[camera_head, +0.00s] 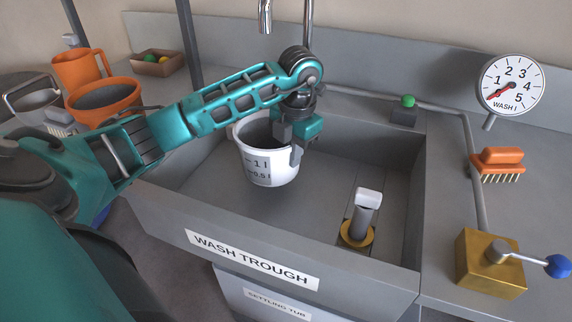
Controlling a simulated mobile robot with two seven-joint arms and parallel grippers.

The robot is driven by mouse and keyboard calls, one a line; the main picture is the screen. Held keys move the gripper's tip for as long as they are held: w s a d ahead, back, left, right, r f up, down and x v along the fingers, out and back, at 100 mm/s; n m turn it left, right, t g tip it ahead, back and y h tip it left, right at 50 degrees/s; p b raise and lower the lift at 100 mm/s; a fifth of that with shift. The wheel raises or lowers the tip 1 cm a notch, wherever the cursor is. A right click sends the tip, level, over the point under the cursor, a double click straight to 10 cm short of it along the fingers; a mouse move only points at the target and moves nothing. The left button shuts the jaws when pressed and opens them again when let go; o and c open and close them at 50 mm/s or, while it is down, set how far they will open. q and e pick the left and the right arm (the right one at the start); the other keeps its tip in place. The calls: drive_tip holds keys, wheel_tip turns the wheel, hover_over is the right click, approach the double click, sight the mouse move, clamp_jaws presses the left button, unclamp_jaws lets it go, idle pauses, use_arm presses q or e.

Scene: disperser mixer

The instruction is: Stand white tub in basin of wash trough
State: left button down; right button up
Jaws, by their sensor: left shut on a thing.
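The white tub (268,168) has dark volume markings on its side and is upright, with a slight tilt. My left gripper (296,143) is shut on the tub's right rim and holds it over the left part of the basin. The wash trough (255,258) is grey with a name label on its front wall. Its basin (318,203) is otherwise open around the tub. Whether the tub's bottom touches the basin floor I cannot tell. My right gripper is not in view.
A grey post with a white top (365,210) stands in a brass ring on the basin's right side. A faucet (265,15) hangs behind the tub. A brass valve block (490,265), orange brush (499,162) and dial (512,85) are at right. Orange containers (104,98) stand at left.

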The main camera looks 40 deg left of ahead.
sight(291, 179)
use_arm(q)
drive_tip(key=shift+f+b, duration=0.4)
drive_tip(key=shift+f, duration=1.9)
drive_tip(key=shift+f, duration=0.2)
drive_tip(key=c, duration=1.3)
unclamp_jaws()
drive_tip(key=shift+o, duration=0.2)
drive_tip(key=shift+r, duration=0.55)
wheel_tip(291, 179, up, 11)
drive_tip(key=p, duration=0.2)
drive_tip(key=shift+d+r+p, duration=0.15)
drive_tip(key=shift+d+p, duration=0.15)
drive_tip(key=shift+d, duration=0.15)
